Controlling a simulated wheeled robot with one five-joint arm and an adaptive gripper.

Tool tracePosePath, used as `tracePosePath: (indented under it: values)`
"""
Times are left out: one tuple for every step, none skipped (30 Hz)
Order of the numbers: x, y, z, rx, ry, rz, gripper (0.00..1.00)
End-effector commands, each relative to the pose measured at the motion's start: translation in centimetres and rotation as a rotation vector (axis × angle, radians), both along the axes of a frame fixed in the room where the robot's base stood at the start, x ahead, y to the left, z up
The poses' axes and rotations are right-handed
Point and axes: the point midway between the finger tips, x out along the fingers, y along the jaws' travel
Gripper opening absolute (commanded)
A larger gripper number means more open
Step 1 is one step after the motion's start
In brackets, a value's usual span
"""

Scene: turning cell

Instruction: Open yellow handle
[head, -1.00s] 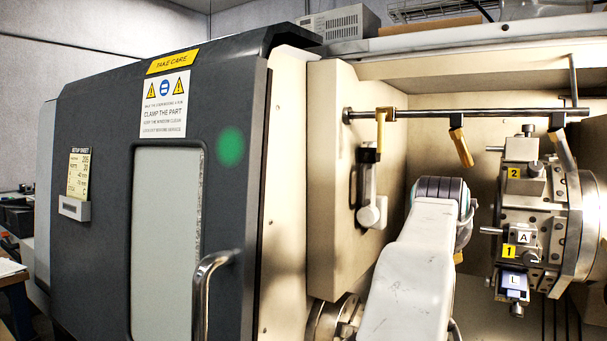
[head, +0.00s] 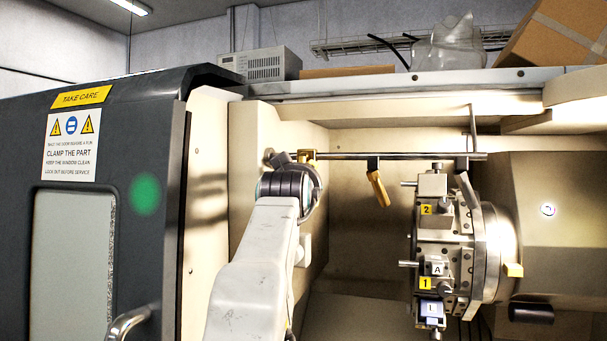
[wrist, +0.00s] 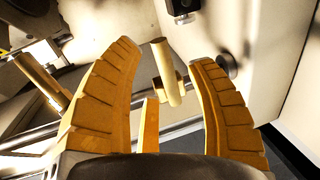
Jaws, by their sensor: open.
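In the head view, a yellow handle (head: 377,188) hangs tilted from the horizontal pipe. A second yellow handle (head: 307,156), further left on the pipe, shows only in part beside my wrist. In the wrist view, my gripper (wrist: 164,56) is open, its two orange-yellow fingers spread. A short tan-yellow handle (wrist: 166,72) stands in the gap between the fingers, apart from both. Another tan-yellow handle (wrist: 40,78) lies outside the left finger. In the head view, my wrist hides the fingers.
The horizontal pipe (head: 345,156) runs along the back wall. A turret (head: 433,215) with numbered tool blocks stands to the right. The dark machine door (head: 85,140) with a metal grab bar (head: 128,322) is on the left. Open space lies below the pipe.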

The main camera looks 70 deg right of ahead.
Motion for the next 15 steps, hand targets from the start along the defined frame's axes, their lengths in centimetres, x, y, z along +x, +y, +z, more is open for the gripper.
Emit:
tracePosePath:
  values:
    - [0.1,-0.5,0.3,0.002,0.0,0.0,0.51]
    - [0.1,-0.7,0.3,0.002,0.0,0.0,0.51]
    - [0.2,-1.1,0.2,0.002,0.0,0.0,0.51]
    - [0.3,-1.4,0.2,0.002,0.0,0.0,0.51]
    - [0.4,-1.7,0.1,0.002,0.0,0.0,0.51]
    - [0.4,-2.0,0.1,0.001,0.0,0.0,0.51]
    - [0.5,-2.2,0.1,0.001,0.0,0.0,0.51]
    - [0.5,-2.4,0.1,0.0,0.0,0.0,0.51]
    - [0.5,-2.6,0.1,0.0,0.0,0.0,0.51]
    - [0.6,-2.7,0.1,0.0,0.0,0.0,0.51]
    - [0.6,-2.8,0.1,0.0,0.0,0.0,0.51]
    - [0.6,-2.9,0.1,0.0,0.0,0.0,0.51]
    - [0.6,-3.0,0.0,0.0,0.0,0.0,0.51]
    - [0.6,-3.0,0.0,-0.001,0.0,0.0,0.51]
    - [0.6,-3.0,0.0,-0.001,0.0,0.0,0.51]
